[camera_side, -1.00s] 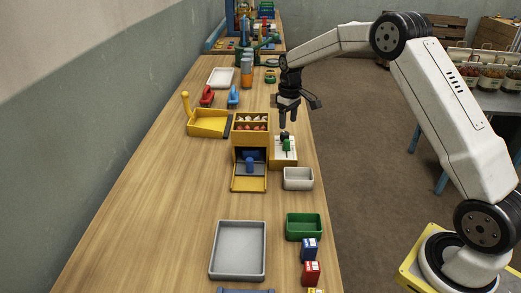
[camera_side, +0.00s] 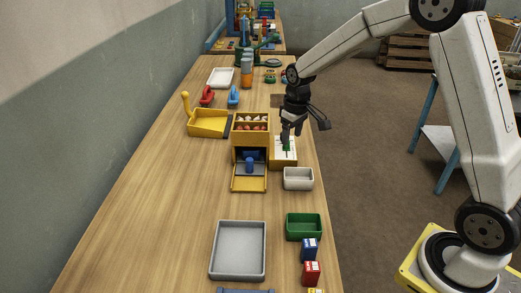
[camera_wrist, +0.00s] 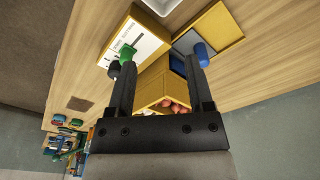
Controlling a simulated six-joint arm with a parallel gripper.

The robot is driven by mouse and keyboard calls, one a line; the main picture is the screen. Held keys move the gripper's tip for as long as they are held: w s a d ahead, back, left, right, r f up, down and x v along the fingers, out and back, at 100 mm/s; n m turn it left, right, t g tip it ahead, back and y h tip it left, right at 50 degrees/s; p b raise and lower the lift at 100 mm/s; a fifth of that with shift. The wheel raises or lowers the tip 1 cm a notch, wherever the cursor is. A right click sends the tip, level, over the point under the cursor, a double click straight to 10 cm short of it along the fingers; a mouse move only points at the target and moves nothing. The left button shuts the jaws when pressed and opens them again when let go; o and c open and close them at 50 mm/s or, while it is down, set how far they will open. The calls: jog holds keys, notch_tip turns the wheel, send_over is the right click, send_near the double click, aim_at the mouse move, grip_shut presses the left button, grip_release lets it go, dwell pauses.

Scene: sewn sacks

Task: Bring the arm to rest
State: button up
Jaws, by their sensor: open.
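My gripper (camera_side: 291,133) hangs from the arm over the right edge of the table, near the white panel (camera_side: 286,158) beside the yellow box. In the wrist view my gripper (camera_wrist: 161,66) has its two dark fingers spread apart with nothing held between them. The yellow box (camera_side: 250,140) stands left of the gripper and holds reddish and white items in its top. A blue piece (camera_side: 249,162) sits in its lower open part. A green piece (camera_wrist: 127,52) on the white panel shows near the left finger; in the side view the gripper partly covers it.
A small white bin (camera_side: 298,179), a green bin (camera_side: 304,227) and a grey tray (camera_side: 238,276) stand nearer the camera. A yellow scoop-like tray (camera_side: 208,124) and red and blue clamps lie farther back. The left of the wooden table (camera_side: 150,200) is bare.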

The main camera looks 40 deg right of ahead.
jog(key=s+a+f, duration=0.1)
jog(key=s+a, duration=0.2)
jog(key=s, duration=0.6)
jog(key=s+a+t, duration=0.1)
jog(key=s+a, duration=0.3)
jog(key=s, duration=0.5)
jog(key=shift+s+a+f+m+t, duration=0.25)
jog(key=shift+s+f+m+t, duration=0.05)
jog(key=shift+s+f+m, duration=0.1)
jog(key=shift+w, duration=0.1)
jog(key=shift+c, duration=0.5)
jog(key=w+d+n, duration=0.2)
jog(key=w+d, duration=0.3)
jog(key=w, duration=0.4)
jog(key=w+d+n+g, duration=0.1)
jog(key=w+d+n, duration=0.2)
jog(key=w, duration=0.7)
jog(key=w+d+n+g, duration=0.1)
jog(key=w+d+n, duration=0.1)
jog(key=w+d, duration=0.6)
jog(key=shift+w+d+r+n, duration=0.1)
jog(key=shift+w+n, duration=0.3)
jog(key=shift+w, duration=0.55)
jog(key=shift+w+d+g, duration=0.3)
jog(key=shift+d, duration=0.2)
